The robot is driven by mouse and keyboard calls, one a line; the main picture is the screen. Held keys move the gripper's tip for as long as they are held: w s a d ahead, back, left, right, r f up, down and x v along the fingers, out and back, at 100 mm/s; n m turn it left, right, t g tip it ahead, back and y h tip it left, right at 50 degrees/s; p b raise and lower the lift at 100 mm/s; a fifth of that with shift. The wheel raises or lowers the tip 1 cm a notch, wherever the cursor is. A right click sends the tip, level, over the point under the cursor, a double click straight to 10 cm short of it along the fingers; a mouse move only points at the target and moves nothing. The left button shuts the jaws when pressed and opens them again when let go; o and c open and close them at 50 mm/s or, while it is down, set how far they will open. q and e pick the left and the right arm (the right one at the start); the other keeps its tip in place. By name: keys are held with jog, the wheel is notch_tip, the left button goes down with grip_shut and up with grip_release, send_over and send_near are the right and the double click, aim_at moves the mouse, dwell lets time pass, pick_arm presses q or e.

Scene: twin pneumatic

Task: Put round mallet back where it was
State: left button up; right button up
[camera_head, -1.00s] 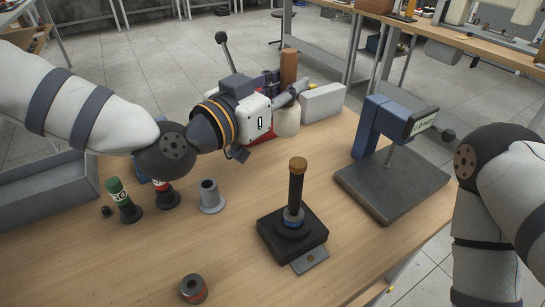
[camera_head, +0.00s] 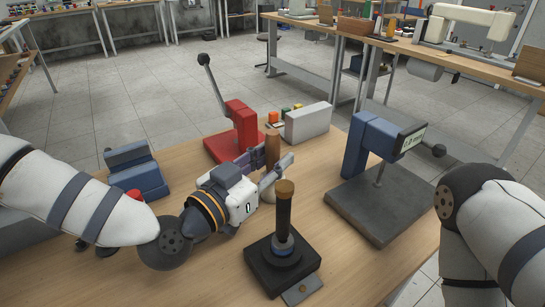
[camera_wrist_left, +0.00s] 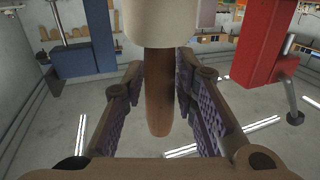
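The round mallet (camera_head: 272,148) has a brown wooden handle and a cream round head. It is upside down in the head view, with handle up and head low, left of and behind the black press block. My left gripper (camera_head: 268,163) is shut around the handle with its purple pads. In the left wrist view the handle (camera_wrist_left: 158,85) runs between the pads, and the cream head (camera_wrist_left: 162,20) is at the top. I cannot tell whether the head touches the table. My right gripper is not in view; only the right arm shows at the right edge.
A black block with an upright brown-topped handle (camera_head: 284,205) stands in front. A blue and grey gauge stand (camera_head: 370,148) is to the right. A red lever press (camera_head: 241,125), a white box (camera_head: 308,123) and a blue device (camera_head: 137,172) stand behind. Bare wooden table (camera_head: 200,270) lies at front left.

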pick_arm(q)
jog(key=shift+o, duration=0.3)
jog(key=shift+r, duration=0.1)
jog(key=shift+s+a+r, duration=0.1)
jog(key=shift+s+a, duration=0.1)
jog(key=p+v, duration=0.1)
jog(key=v, duration=1)
jog(key=shift+s+a, duration=0.15)
jog(key=shift+s, duration=0.05)
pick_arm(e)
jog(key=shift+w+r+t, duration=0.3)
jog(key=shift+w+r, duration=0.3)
